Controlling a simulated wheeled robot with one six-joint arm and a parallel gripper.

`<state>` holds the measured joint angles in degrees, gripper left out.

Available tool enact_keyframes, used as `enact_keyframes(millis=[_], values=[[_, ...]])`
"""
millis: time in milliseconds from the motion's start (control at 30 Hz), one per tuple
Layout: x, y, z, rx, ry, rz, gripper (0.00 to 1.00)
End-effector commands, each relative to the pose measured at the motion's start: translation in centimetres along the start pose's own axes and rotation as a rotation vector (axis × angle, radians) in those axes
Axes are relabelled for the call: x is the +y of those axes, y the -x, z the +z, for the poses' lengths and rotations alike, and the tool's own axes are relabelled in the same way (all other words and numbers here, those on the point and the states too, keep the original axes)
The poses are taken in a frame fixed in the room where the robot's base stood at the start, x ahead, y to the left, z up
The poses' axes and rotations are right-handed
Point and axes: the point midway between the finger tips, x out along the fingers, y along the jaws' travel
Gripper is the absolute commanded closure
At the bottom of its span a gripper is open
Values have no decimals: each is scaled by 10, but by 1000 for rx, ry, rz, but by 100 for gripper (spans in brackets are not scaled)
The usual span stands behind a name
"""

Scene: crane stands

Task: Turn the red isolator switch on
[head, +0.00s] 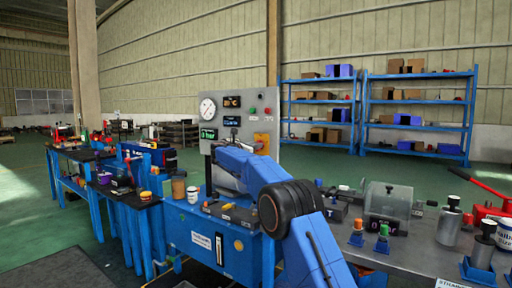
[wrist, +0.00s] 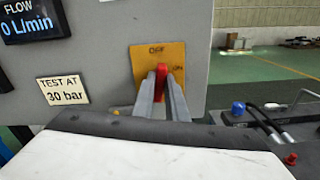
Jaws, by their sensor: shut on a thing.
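The red isolator switch (wrist: 161,72) is on a yellow plate (wrist: 147,57) at the right side of the grey panel in the wrist view. The plate reads OFF at the top and ON at the right. The red handle stands about upright, towards OFF. My gripper (wrist: 161,82) is shut on the handle, one finger on each side. In the head view the yellow plate (head: 261,138) shows small on the panel, and my arm hides the gripper there.
The grey panel (head: 239,107) also carries a round gauge (head: 208,108) and displays. A "TEST AT 30 bar" label (wrist: 63,91) is left of the switch. A bench (head: 416,249) at right holds a clear-covered box (head: 388,203), metal cylinders and red tools. Blue shelves (head: 416,103) stand behind.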

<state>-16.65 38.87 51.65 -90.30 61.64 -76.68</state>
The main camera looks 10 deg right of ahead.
Motion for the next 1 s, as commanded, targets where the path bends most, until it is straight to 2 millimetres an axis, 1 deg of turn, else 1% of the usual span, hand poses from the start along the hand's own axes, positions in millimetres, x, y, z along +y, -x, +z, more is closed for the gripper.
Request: enact_keyframes(millis=[1000], values=[[-7,0,-5,1,-957,-2,100]])
